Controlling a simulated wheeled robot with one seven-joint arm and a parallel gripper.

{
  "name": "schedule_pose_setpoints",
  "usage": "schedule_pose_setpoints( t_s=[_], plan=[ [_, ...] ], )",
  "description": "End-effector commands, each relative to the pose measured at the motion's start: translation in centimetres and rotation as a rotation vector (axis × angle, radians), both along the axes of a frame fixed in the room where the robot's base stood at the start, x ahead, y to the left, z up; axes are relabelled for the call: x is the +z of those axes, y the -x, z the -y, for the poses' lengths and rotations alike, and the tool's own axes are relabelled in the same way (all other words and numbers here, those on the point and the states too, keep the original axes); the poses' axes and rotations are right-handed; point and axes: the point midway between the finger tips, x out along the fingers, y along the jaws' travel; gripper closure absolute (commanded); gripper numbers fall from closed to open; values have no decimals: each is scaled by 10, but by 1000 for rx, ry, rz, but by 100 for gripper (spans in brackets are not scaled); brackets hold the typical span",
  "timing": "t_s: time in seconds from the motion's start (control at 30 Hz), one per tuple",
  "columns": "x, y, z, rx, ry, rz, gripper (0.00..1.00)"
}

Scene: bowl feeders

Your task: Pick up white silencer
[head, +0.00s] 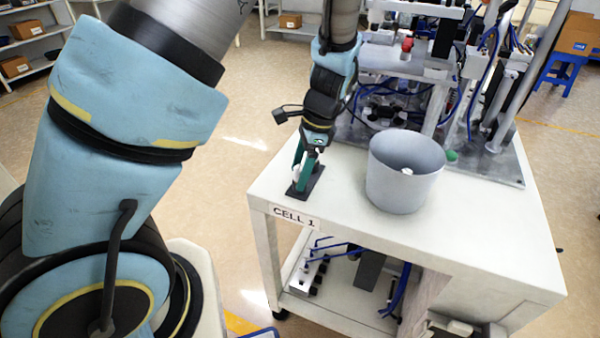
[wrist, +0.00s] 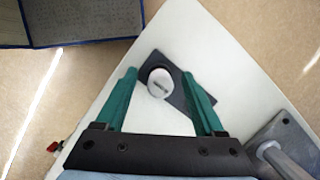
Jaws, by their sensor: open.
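The white silencer (wrist: 160,82) is a small round white piece with a slotted top. It stands on a dark rectangular pad (wrist: 180,99) near the table corner. My gripper (wrist: 158,73) is open, with its green fingers on either side of the silencer, and a gap shows on both sides. In the head view my gripper (head: 304,180) points down over the dark pad (head: 303,193) at the table's left corner. There the white silencer (head: 296,172) is partly hidden by the fingers.
A grey bowl (head: 405,190) with a small white piece inside stands on the white table (head: 470,225), right of my gripper. A machine (head: 410,70) with blue tubes stands behind. A grey post on a plate (wrist: 280,150) is at the right in the wrist view.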

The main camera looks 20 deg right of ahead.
Motion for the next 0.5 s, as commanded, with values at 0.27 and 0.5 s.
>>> schedule_pose_setpoints(
  t_s=[0.27, 0.5],
  plan=[
    [0, 0, 0, 0, 0, 0, 40],
    [0, 0, 0, 0, 0, 0, 67]
  ],
)
